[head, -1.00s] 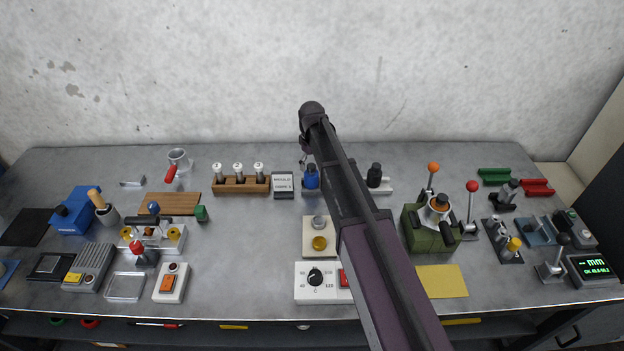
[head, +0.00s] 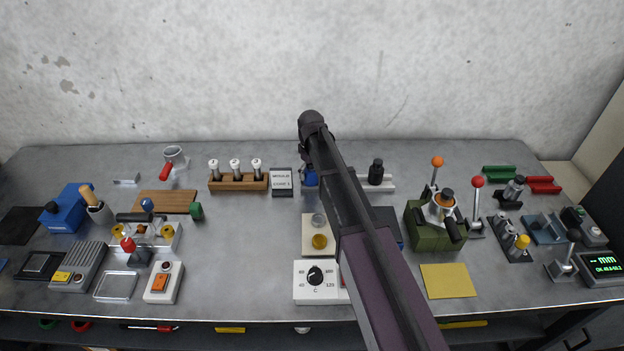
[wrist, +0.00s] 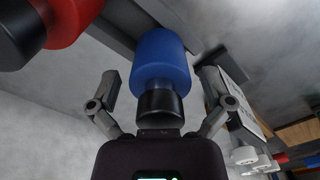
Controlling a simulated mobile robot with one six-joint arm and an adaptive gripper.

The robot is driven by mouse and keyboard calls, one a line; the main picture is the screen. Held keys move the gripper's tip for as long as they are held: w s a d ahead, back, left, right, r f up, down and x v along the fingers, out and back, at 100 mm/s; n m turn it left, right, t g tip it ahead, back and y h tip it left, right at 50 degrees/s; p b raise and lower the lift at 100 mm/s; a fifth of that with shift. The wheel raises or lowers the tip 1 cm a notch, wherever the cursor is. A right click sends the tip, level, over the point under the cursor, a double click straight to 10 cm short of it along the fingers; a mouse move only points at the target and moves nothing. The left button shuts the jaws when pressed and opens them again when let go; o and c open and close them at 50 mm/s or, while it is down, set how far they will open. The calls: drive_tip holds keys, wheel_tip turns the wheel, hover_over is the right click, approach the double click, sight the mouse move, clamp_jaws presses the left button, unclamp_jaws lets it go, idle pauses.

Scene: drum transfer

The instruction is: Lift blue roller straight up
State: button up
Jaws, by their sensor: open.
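The blue roller (wrist: 160,62), with a black end cap, stands between the two fingers of my gripper (wrist: 160,78) in the wrist view. The fingers are spread, one on each side, with a visible gap to the roller. In the head view the blue roller (head: 310,179) stands near the back of the bench, right of the small sign. My arm covers its upper part and most of my gripper there.
A red roller with a black end (wrist: 68,20) is close beside the blue one in the wrist view. The white sign (head: 282,182) and a wooden rack with several white-topped pegs (head: 238,182) stand to the left. A black knobbed piece (head: 376,172) stands to the right.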

drive_tip(key=shift+f, duration=0.15)
idle(0.5)
drive_tip(key=c, duration=1.3)
drive_tip(key=shift+o, duration=0.2)
drive_tip(key=shift+r, duration=0.2)
wheel_tip(320, 180, up, 10)
drive_tip(key=p, duration=1)
drive_tip(key=shift+f, duration=0.2)
